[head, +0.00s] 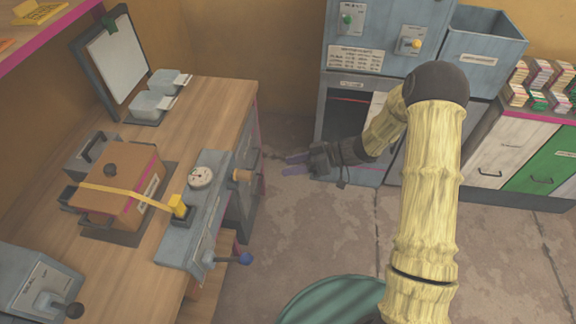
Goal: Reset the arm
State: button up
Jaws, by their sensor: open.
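My gripper (296,164) is in the middle of the head view, at the end of my yellow-sleeved arm. Its two purple-grey fingers point left and stand apart, with nothing between them. It hangs over the floor, between the wooden bench on the left and the grey machine (390,32) at the back. The wrist hides part of the machine's lower opening (346,118).
The wooden bench (222,95) holds a press with a dial (201,177), a brown box (122,182), a clipboard (115,62) and small bins (152,105). A grey open bin (485,45) and drawers (492,155) stand at the right. Floor (290,225) is clear between.

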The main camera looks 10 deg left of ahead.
jog(key=shift+w, duration=0.1)
dwell(0.3)
jog(key=w+d+r+m+t+h+p, duration=0.1)
jog(key=w+d+r+m+t+h, duration=0.25)
jog(key=d+r+t+h, duration=0.2)
jog(key=w+d+r+m+t+h, duration=0.2)
jog(key=d+r+m+t+h, duration=0.2)
jog(key=d, duration=0.3)
jog(key=s+d+r+m+g+h, duration=0.1)
jog(key=s+d+m, duration=0.1)
jog(key=s, duration=0.5)
jog(key=s+d+r+m+g+h, duration=0.1)
jog(key=s+d+m+g, duration=0.1)
jog(key=s, duration=0.5)
jog(key=s+d+r+m+g+h+p, duration=0.1)
jog(key=s+d+m+g+h, duration=0.1)
jog(key=s, duration=0.5)
jog(key=d+m, duration=0.1)
jog(key=d, duration=0.1)
jog(key=shift+d+r, duration=0.35)
jog(key=shift+r, duration=0.05)
jog(key=shift+w, duration=0.1)
